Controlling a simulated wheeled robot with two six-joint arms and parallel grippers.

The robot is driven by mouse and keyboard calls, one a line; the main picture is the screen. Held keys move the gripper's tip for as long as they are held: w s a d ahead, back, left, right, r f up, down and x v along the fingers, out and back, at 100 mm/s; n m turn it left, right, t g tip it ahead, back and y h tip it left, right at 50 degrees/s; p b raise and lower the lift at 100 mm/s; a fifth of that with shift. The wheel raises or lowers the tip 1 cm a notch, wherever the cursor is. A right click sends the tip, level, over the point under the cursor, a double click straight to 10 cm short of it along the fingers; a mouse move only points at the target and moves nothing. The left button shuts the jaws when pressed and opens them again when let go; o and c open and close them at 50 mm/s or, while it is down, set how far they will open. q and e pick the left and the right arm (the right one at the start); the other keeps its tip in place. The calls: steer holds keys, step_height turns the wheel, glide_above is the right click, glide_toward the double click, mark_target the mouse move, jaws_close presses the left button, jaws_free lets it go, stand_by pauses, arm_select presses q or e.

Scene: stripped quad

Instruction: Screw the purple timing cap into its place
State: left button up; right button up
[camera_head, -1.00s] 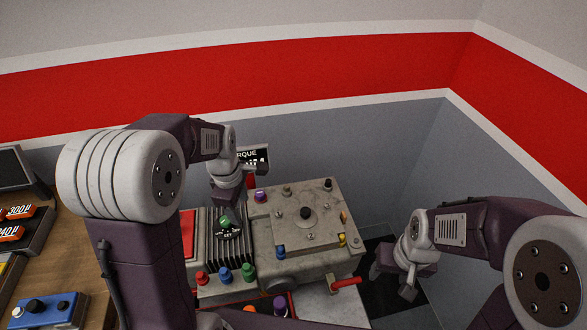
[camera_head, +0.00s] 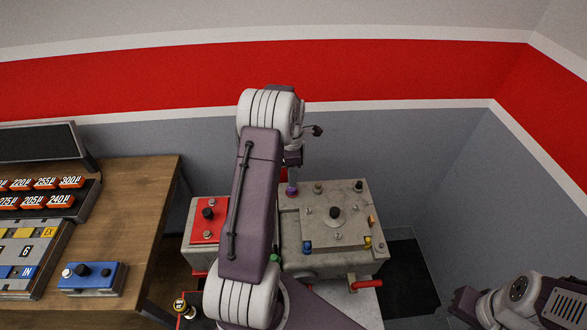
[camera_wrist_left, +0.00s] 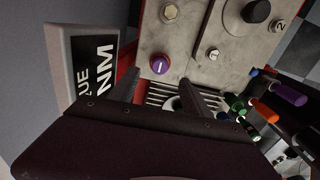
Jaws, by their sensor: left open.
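The purple timing cap (camera_head: 291,189) stands at the back left corner of the grey engine block (camera_head: 350,205). In the left wrist view the cap (camera_wrist_left: 160,64) shows its top with a white mark, and how far it is screwed in cannot be told. My left gripper (camera_wrist_left: 165,78) is open, its two fingers on either side below the cap in that view, apart from it. In the head view my left gripper (camera_head: 293,162) is just above the cap, partly hidden by my arm. My right gripper (camera_head: 466,304) is low at the right, away from the block.
Numbered studs (camera_wrist_left: 169,13) and a black centre knob (camera_head: 337,211) stick up from the block. A torque sign (camera_wrist_left: 95,62) stands close beside my left gripper. Several coloured caps, one purple (camera_wrist_left: 288,93), show at right in the wrist view. A wooden bench (camera_head: 150,200) is at left.

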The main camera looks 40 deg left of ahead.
mark_target(292, 190)
arm_select(q)
step_height(292, 190, down, 7)
steer(key=shift+f+p, duration=0.15)
steer(key=shift+p, duration=0.85)
steer(key=shift+f, duration=0.35)
jaws_close()
steer(key=shift+m, duration=2.1)
steer(key=shift+m, duration=1)
